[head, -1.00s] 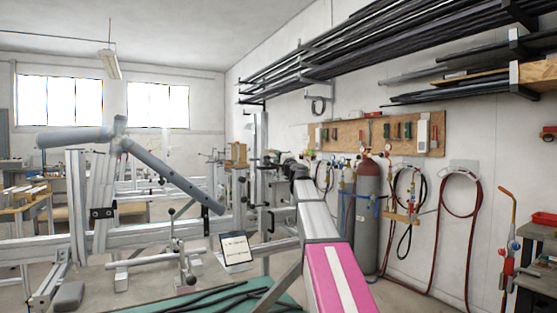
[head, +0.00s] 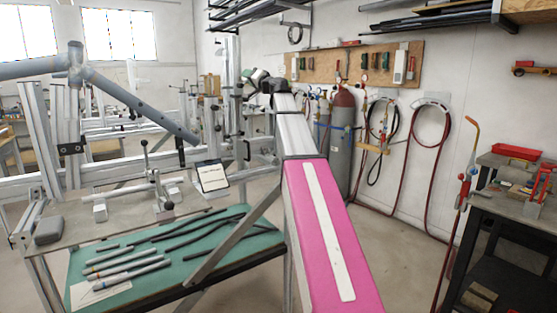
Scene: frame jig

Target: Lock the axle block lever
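The frame jig's long silver rail (head: 100,181) runs across the left of the head view, with a grey bicycle frame tube (head: 140,104) above it. A small clamp block on a short bar (head: 130,193) sits low in front of the rail; I take it for the axle block. A thin lever with a black ball knob (head: 144,144) stands nearly upright there, and a second dark knob (head: 168,205) hangs below. My arm seems to reach away at the centre, ending in dark parts (head: 262,83) well right of the lever. Its fingers are too small to make out.
A small sign (head: 211,177) stands right of the block. A green-topped bench (head: 190,268) with dark tubes and several handled tools is in front. A grey gas cylinder (head: 338,150) and red hoses line the right wall. A dark tool cart (head: 510,220) stands at right; bare floor lies between.

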